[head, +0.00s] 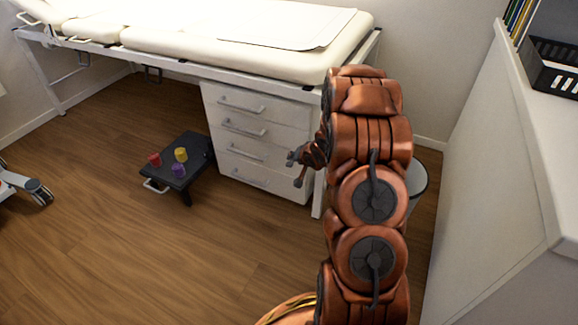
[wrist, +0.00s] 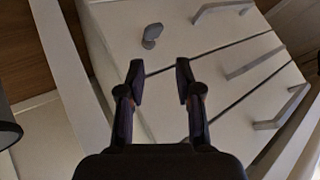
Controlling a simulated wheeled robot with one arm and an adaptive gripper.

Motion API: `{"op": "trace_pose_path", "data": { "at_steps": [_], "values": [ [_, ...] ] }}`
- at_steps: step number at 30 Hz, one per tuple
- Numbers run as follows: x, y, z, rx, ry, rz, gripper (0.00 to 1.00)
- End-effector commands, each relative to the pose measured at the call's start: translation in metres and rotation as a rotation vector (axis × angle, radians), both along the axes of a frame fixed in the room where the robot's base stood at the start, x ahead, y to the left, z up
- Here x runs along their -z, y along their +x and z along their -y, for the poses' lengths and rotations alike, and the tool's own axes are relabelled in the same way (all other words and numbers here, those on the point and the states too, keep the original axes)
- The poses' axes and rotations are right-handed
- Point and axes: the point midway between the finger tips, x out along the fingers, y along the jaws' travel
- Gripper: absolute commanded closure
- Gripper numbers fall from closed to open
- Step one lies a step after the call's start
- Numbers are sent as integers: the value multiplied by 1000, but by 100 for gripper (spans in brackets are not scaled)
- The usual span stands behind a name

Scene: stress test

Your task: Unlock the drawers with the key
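The white drawer unit (head: 262,150) stands under the examination bed, with several drawers stacked, each with a grey bar handle. In the wrist view its front (wrist: 215,70) appears tilted, with drawer gaps and handles on the right. A small grey piece (wrist: 151,36), which looks like a key or lock knob, sticks out of the drawer front beyond my fingertips. My gripper (wrist: 160,72) is open and empty, its two fingers apart and pointing toward that piece without visibly touching it. In the head view my gripper (head: 296,169) is at the unit's right side; the key is hidden there.
A low black step stool (head: 190,180) with red, yellow and purple cups stands left of the drawers. The white bed (head: 220,45) overhangs the unit. A bin (head: 417,180) is behind my arm, and a white cabinet (head: 490,170) is on the right. Wooden floor is clear in front.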

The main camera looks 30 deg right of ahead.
Motion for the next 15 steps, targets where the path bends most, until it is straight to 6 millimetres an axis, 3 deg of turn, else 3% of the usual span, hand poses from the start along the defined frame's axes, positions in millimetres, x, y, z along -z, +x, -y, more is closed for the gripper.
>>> {"op": "trace_pose_path", "data": {
  "at_steps": [7, 15],
  "values": [
    [40, 14, 15, 35, 193, 187, 66],
    [63, 14, 20, 60, 410, 375, 66]
  ]
}}
